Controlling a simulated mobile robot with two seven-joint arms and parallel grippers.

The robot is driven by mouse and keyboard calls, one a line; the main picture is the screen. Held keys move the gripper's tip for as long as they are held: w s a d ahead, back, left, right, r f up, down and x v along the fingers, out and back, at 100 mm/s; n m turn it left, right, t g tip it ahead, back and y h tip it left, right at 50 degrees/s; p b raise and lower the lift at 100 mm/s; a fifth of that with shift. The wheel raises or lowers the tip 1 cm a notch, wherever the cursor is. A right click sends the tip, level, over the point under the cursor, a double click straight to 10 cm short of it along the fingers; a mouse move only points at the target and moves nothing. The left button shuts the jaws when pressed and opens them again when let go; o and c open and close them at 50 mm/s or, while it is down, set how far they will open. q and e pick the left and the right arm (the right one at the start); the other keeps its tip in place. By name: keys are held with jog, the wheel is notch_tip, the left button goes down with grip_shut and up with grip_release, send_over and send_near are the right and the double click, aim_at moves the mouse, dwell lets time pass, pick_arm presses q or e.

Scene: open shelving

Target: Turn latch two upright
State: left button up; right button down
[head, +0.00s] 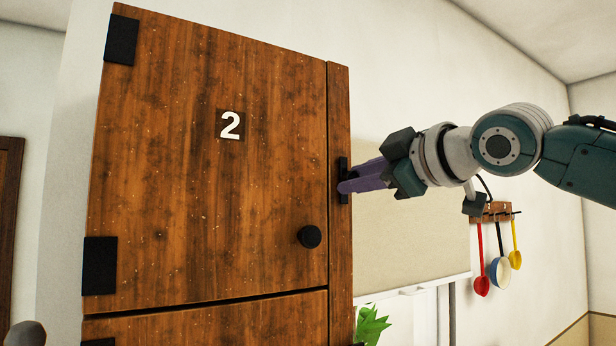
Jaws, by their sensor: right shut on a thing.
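The wooden door marked with a white 2 (230,125) fills the left and middle of the head view and is closed. A black latch (343,166) sits on the wooden strip at the door's right edge, level with the middle of the door. Its visible black ends stand above and below my fingers, in an upright line; its middle is hidden. My right gripper (345,187) reaches in from the right with its purple fingers shut on the latch. My left gripper is not in view.
A round black knob (310,236) stands out near the door's lower right. Black hinges (99,265) are on its left edge. Ladles hang from a wall rack (490,214) at the right, and a green plant (371,325) shows below. Another wooden panel (215,322) is under the door.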

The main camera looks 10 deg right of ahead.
dwell(0.4)
jog(key=c, duration=0.6)
grip_release()
jog(key=b+v, duration=0.2)
jog(key=v, duration=0.7)
jog(key=shift+s, duration=0.4)
jog(key=shift+d, duration=0.15)
